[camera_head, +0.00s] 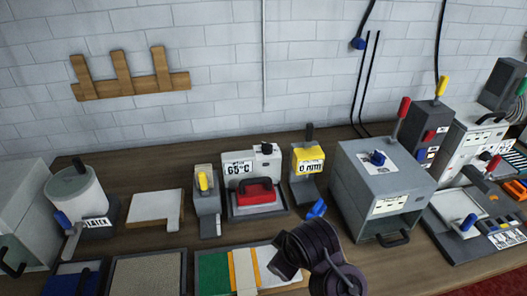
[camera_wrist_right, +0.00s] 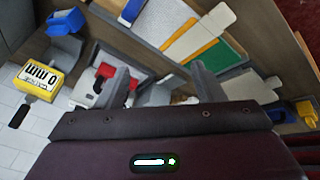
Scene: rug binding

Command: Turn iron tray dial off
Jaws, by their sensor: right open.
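The iron tray (camera_head: 279,213) stands at the back middle of the bench in the head view, with a red iron (camera_head: 254,193) lying on it. Its white back box carries a 65°C label (camera_head: 238,169) and a black dial (camera_head: 266,148) on top. In the wrist view the red iron (camera_wrist_right: 105,71) shows partly behind a finger; a small dark part beside it cannot be told as dial or handle. My right gripper (camera_wrist_right: 163,80) is open, with nothing clearly held between its fingers. My dark right arm shows at the bottom of the head view. My left gripper is not in view.
A yellow 0 mm gauge unit (camera_head: 307,160) stands right of the tray, and a grey press with a yellow lever (camera_head: 205,191) left. A large grey box with a blue knob (camera_head: 378,172) is further right. Green and yellow strips (camera_head: 243,270) lie in front.

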